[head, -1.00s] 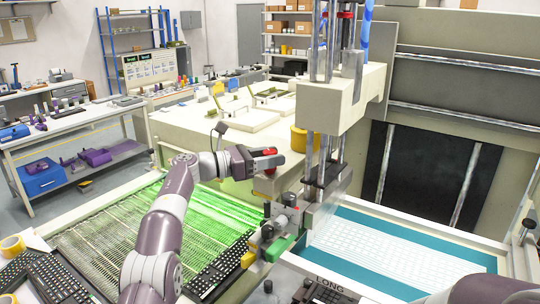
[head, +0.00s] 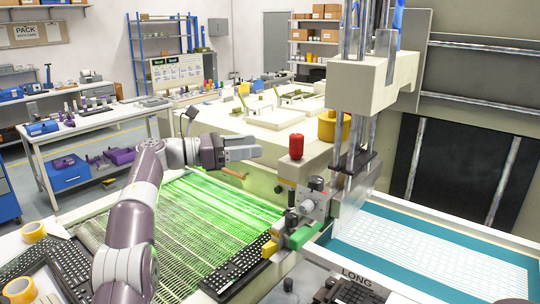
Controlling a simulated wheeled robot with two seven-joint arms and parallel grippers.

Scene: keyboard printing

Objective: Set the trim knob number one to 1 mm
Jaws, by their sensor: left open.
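A red knob-like cap (head: 296,146) stands upright on the cream block beside the printing head. Below it are a black knob (head: 316,183), a grey dial (head: 308,206) and another black knob (head: 291,220). I cannot read which one is trim knob number one, nor any scale. My left gripper (head: 257,147) is open and empty. It points right, to the left of the red cap and apart from it in the picture. My right gripper is out of view.
Yellow (head: 270,248) and green (head: 304,235) blocks lie below the knobs. A black keyboard (head: 236,268) lies by the green-lit bed (head: 190,225). The print screen (head: 430,255) is at right. A yellow tub (head: 333,126) stands behind the red cap.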

